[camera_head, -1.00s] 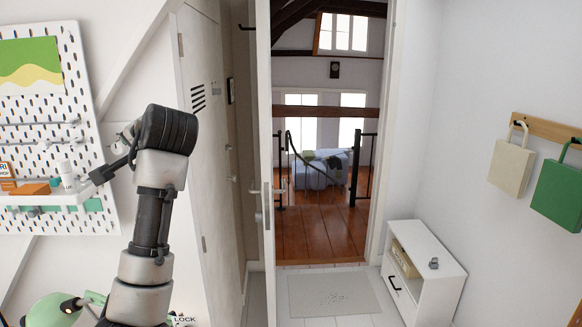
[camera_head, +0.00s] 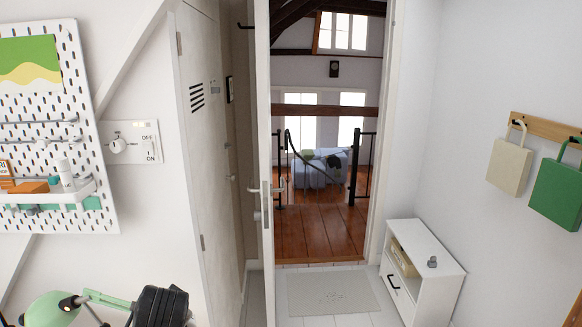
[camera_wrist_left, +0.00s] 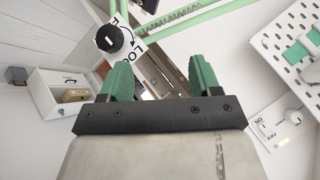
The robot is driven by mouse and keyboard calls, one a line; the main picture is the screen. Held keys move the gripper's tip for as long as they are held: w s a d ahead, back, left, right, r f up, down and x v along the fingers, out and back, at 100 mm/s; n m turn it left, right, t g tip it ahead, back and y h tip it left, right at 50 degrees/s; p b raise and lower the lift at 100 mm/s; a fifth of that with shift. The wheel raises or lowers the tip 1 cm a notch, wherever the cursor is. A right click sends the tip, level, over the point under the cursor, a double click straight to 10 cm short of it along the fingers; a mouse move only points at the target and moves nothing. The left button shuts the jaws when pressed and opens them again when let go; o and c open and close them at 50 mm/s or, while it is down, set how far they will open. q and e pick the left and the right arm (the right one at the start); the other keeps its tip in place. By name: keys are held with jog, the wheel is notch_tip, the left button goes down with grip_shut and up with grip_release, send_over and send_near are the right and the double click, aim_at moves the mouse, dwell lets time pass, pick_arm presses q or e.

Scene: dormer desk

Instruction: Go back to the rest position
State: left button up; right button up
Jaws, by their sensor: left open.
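My left arm shows only as a dark link (camera_head: 160,305) at the bottom left of the head view, beside the green lamp. In the left wrist view my left gripper (camera_wrist_left: 160,80) has its two green fingers spread apart, with nothing held between them. Part of a green lamp arm and a round black knob (camera_wrist_left: 109,39) with a white label lie beyond the fingers. In the head view the gripper's fingers are out of sight. My right gripper is in neither view.
A pegboard (camera_head: 100,150) with a shelf hangs at the left, next to a wall switch panel (camera_head: 131,142). The green lamp (camera_head: 50,308) stands below. A door (camera_head: 267,150) opens onto a wooden floor. A white cabinet (camera_head: 440,262) and two hanging bags (camera_head: 509,166) are at the right.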

pick_arm(q)
jog(key=s+d+f+n+g+h, duration=0.15)
jog(key=s+f, duration=0.35)
jog(key=s, duration=0.5)
jog(key=s+d+f+g+h, duration=0.15)
jog(key=s+f, duration=0.35)
jog(key=s, duration=0.5)
jog(key=s+d+f+n+g+h, duration=0.15)
jog(key=s+f, duration=0.35)
jog(key=s, duration=0.6)
notch_tip(320, 180, down, 27)
jog(key=m+g+b, duration=0.1)
jog(key=s+a+f+g+b, duration=0.1)
jog(key=s+a+f, duration=0.1)
jog(key=s+f, duration=1.4)
jog(key=shift+s+f, duration=0.2)
jog(key=shift+f, duration=0.3)
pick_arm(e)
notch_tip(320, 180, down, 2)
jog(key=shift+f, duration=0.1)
pick_arm(q)
jog(key=shift+a, duration=0.1)
